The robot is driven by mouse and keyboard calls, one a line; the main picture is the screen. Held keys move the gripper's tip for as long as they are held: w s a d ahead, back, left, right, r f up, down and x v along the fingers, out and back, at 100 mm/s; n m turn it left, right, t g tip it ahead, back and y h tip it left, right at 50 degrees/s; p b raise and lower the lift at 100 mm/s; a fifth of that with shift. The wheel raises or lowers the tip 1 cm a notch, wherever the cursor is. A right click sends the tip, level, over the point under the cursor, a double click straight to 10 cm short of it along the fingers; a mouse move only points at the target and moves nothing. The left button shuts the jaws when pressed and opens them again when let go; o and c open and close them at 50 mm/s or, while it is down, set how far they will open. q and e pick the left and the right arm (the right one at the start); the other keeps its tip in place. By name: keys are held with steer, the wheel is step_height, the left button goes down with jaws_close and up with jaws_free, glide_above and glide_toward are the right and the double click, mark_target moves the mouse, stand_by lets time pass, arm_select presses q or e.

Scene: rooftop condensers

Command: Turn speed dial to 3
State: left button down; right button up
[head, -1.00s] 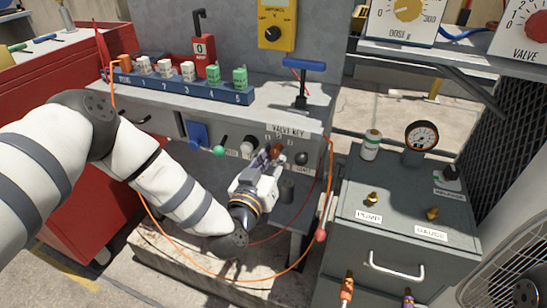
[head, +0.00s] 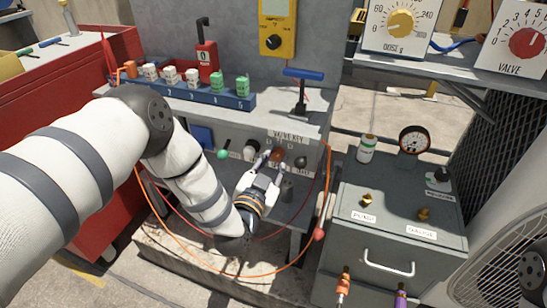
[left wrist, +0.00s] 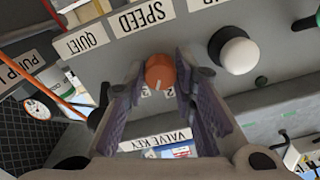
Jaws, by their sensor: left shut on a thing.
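The speed dial (left wrist: 159,70) is an orange round knob on the grey panel, seen upside down in the left wrist view beside the SPEED label (left wrist: 141,18). Its white pointer line points down in that view, toward small numbers that the fingers partly cover. My left gripper (left wrist: 160,84) is shut on the dial, one finger on each side. In the head view, the left gripper (head: 269,163) reaches the panel under the VALVE KEY label (head: 288,136), and the dial (head: 277,154) shows only small between its fingers. My right gripper is not in view.
A white knob (left wrist: 233,51) sits close beside the dial. A green-tipped lever (head: 223,154) is left of it. An orange cable (head: 147,190) loops round my arm's area. A blue T-handled valve key (head: 303,88) stands on the ledge above. A grey cabinet (head: 390,215) stands to the right.

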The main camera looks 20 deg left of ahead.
arm_select(q)
steer(key=shift+m+p, duration=0.3)
steer(key=shift+m, duration=0.9)
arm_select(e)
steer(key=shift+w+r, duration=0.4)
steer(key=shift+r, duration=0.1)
arm_select(q)
steer(key=c, duration=1.3)
jaws_free()
steer(key=shift+c, duration=0.2)
steer(key=s, duration=1.2)
steer(key=shift+a, duration=0.25)
